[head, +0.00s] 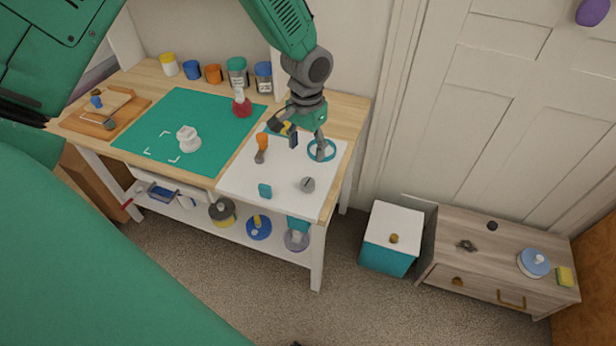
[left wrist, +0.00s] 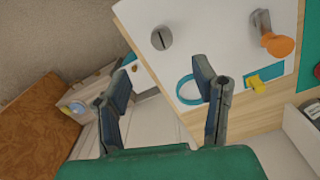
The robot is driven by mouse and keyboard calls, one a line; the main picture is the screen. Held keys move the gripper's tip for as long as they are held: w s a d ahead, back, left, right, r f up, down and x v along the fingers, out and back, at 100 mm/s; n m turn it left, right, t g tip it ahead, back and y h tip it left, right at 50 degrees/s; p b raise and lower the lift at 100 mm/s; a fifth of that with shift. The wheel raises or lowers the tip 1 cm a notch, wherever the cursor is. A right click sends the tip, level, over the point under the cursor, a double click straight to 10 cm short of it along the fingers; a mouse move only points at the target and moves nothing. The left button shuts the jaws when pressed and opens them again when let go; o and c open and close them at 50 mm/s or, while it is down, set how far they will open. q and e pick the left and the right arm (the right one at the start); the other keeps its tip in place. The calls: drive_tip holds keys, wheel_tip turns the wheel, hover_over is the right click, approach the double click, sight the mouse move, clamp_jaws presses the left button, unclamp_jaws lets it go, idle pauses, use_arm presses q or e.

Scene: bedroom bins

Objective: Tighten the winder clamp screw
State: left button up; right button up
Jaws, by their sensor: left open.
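A grey round knob with a dark slot (head: 308,184), which looks like the clamp screw, sits on the white board (head: 240,180) at the right of the workbench. It also shows in the left wrist view (left wrist: 161,38), beyond my fingers. My left gripper (head: 306,146) is open and empty above the board's back right part, beside a blue ring (head: 322,156). The slotted knob is apart from my fingers.
A teal block (head: 265,190) lies near the board's front edge. A red bottle (head: 242,106) and several jars stand behind. A white piece (head: 188,138) sits on the teal mat (head: 170,120). A lidded bin (head: 392,232) and a low cabinet (head: 500,245) stand right of the bench.

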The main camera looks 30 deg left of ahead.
sight(307, 182)
use_arm(q)
drive_tip(key=shift+m, duration=0.7)
drive_tip(key=f, duration=1.3)
drive_tip(key=shift+w+a+f+p, duration=0.1)
drive_tip(key=shift+w+p, duration=0.1)
drive_tip(key=shift+p, duration=0.1)
drive_tip(key=c, duration=1.1)
